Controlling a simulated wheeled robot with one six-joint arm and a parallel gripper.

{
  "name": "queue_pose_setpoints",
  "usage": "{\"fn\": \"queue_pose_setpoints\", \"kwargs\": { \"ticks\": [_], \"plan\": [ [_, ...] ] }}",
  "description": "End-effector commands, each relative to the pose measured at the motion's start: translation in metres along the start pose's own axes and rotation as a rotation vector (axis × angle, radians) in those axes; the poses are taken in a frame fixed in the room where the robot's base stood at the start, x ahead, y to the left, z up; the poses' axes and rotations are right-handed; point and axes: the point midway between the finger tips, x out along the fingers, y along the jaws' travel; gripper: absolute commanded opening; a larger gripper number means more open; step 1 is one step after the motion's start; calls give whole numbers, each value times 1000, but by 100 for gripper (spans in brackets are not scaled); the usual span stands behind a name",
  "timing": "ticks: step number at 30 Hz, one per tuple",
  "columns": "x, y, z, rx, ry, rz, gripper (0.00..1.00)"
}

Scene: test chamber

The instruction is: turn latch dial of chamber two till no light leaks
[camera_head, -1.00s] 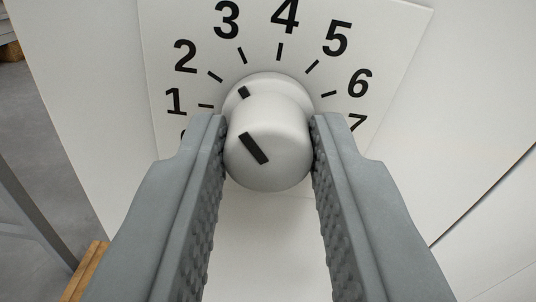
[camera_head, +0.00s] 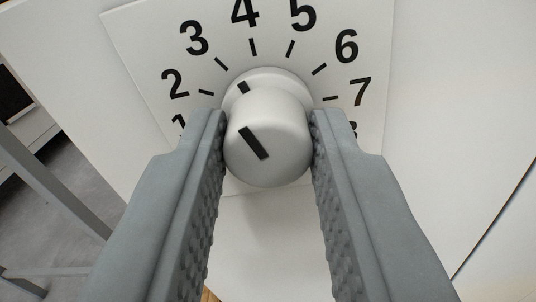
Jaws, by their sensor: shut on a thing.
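The latch dial (camera_head: 268,142) is a pale, round knob with a black bar on its front face and a smaller black mark on its base. It stands out from a white number plate (camera_head: 150,38). The base mark points up-left, at about the tick for 3. My gripper (camera_head: 268,140) is shut on the dial, one ribbed grey finger on each side. Numbers 2 to 7 show clearly; 1 and 8 are partly hidden by the fingers. No chamber label or light leak is visible.
A plain white panel (camera_head: 450,90) surrounds the plate, with a dark seam (camera_head: 494,228) at lower right. At left, a grey metal frame (camera_head: 55,190) stands over a grey floor.

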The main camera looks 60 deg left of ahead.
Motion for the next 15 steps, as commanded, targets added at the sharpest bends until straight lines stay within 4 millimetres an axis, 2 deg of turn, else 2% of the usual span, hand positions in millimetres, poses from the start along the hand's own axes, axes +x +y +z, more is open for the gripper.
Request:
{"fn": "queue_pose_setpoints", "kwargs": {
  "ticks": [4,5,7,8,15],
  "plan": [
    [0,0,-1,-1,1,0,3],
    [0,0,-1,-2,1,0,32],
    [0,0,-1,-2,1,0,45],
    [0,0,-1,-2,1,0,48],
    [0,0,0,-2,1,0,48]
  ]
}}
